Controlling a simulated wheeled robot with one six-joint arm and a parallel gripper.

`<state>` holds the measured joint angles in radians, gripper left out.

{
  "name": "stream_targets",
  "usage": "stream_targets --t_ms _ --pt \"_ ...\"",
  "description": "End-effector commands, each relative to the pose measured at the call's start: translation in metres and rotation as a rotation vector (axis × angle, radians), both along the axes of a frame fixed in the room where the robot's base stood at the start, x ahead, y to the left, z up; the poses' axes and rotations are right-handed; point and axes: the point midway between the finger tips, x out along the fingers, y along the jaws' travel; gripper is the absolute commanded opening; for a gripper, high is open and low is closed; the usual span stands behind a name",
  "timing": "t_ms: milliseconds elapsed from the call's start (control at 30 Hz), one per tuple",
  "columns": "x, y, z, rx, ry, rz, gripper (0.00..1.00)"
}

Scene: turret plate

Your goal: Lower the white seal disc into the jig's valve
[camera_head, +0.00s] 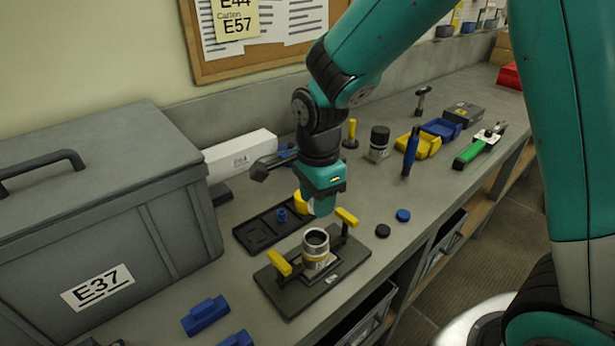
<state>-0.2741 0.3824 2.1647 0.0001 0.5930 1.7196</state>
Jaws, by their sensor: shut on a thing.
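The jig (292,293) is a dark plate on the bench with yellow-handled clamps (280,263) at its left and right. The valve (316,251), a grey metal cylinder with a dark round opening on top, stands upright in the middle of the jig. My gripper (321,208) points down just above and slightly behind the valve, apart from it as far as I can see. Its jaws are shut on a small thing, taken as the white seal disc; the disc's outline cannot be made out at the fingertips.
A black tray (262,237) with a blue part lies left of my gripper. A large grey case (170,225) stands at the left. Black (382,231) and blue (403,215) caps lie to the right. A blue-handled tool (411,150) and yellow bin (428,147) are farther back.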

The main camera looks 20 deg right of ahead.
Motion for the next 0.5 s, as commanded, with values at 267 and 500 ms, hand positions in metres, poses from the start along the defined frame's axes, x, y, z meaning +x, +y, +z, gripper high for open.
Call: stream_targets --t_ms 267,500 --pt "0.0 0.002 -0.018 0.0 0.001 -0.006 0.16" --pt "0.0 0.001 -0.043 0.0 0.001 -0.007 0.16"
